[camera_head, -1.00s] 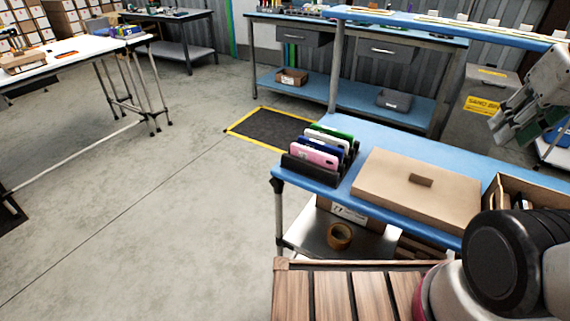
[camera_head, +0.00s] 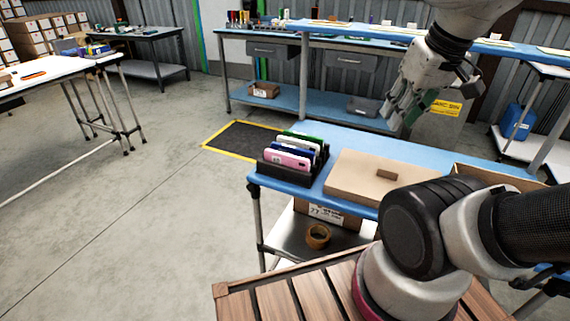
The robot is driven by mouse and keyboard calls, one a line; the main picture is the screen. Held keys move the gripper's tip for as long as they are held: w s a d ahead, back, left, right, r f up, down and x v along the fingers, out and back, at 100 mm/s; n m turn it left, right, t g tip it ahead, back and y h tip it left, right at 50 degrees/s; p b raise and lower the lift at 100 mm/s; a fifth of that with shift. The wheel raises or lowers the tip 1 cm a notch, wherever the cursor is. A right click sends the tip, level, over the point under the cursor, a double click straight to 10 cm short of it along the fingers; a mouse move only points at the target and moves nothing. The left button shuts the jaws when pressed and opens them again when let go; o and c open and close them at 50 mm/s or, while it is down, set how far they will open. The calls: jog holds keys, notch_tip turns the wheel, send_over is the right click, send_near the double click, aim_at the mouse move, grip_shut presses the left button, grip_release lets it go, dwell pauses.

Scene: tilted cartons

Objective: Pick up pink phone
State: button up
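The pink phone (camera_head: 287,160) stands on edge at the front of a black rack (camera_head: 286,173), at the left end of a blue-topped table. White, blue and green phones stand behind it in the same rack. My gripper (camera_head: 398,118) hangs in the air to the right of the rack, above the back part of the table, with its fingers pointing down. It is apart from the phones. The gap between its fingertips is too small and blurred to read.
A cardboard box (camera_head: 372,178) lies right of the rack on the blue table (camera_head: 343,139). A wooden slatted surface (camera_head: 290,302) is in front. A roll of tape (camera_head: 318,236) sits on the lower shelf.

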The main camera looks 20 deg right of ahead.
jog(key=w+a+f+g, duration=0.2)
jog(key=w+f+g, duration=0.1)
jog(key=f, duration=0.2)
jog(key=n+t+y, duration=0.2)
jog(key=n+y, duration=0.1)
jog(key=n, duration=0.6)
send_near(287, 154)
jog(key=shift+x, duration=0.95)
jog(key=shift+n, duration=0.3)
jog(key=x, duration=0.7)
jog(key=shift+f, duration=0.35)
grip_shut()
